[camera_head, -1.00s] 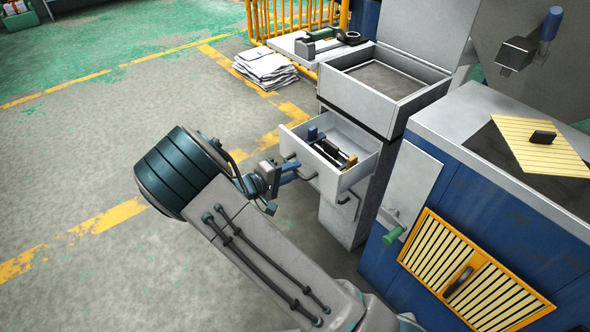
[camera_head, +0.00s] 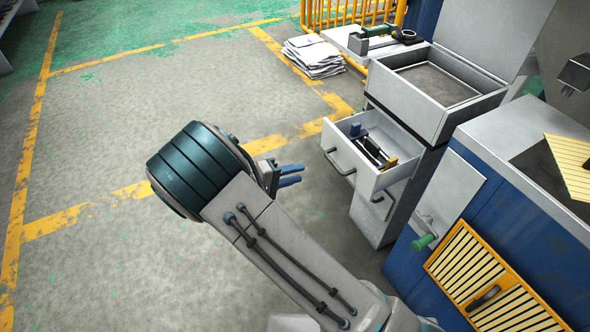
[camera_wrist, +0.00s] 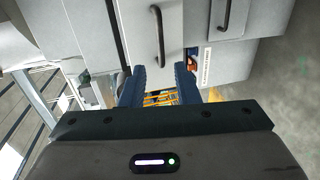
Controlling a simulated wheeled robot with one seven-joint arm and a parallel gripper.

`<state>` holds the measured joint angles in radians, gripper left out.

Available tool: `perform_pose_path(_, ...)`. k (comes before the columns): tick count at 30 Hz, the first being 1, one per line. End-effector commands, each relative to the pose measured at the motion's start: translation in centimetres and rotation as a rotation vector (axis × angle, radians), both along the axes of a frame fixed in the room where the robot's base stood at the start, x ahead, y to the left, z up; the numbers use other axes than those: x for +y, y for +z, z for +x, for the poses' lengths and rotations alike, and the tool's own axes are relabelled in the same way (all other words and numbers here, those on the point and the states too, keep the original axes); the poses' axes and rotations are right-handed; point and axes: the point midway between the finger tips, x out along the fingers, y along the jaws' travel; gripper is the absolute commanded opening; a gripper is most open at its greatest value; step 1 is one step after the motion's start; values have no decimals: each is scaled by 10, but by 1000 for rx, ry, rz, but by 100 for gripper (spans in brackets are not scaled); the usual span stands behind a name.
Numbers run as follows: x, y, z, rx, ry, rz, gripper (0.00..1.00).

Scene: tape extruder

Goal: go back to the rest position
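My gripper (camera_head: 290,175) is in the air to the left of the open drawer (camera_head: 392,180), apart from its handle (camera_head: 338,160). Its two blue fingers also show in the wrist view (camera_wrist: 159,90), spread apart with nothing between them. The drawer is pulled out of the grey cabinet and holds several dark tools (camera_head: 370,146), one with a blue end and one with a yellow end. In the wrist view, grey fronts with dark bar handles (camera_wrist: 160,38) stand beyond the fingers.
A blue machine (camera_head: 490,215) with a yellow slatted grille (camera_head: 470,265) stands at the right. An open-topped grey box (camera_head: 440,85) sits above the drawer. A stack of papers (camera_head: 314,57) lies on the floor behind. The floor (camera_head: 100,180) at the left is clear.

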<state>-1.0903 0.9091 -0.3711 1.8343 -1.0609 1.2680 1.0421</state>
Motion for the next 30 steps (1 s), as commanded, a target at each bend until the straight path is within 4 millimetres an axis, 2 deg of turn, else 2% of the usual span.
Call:
perform_pose_path(7,-1,2,0,3,-4,3,28)
perform_pose_path(11,-16,20,-2,34,-52,43,28)
perform_pose_path(17,-68,80,-20,160,-217,213,28)
perform_pose_path(21,-101,121,-40,246,-318,363,28)
perform_pose_path(30,-151,211,-91,354,-440,707,28)
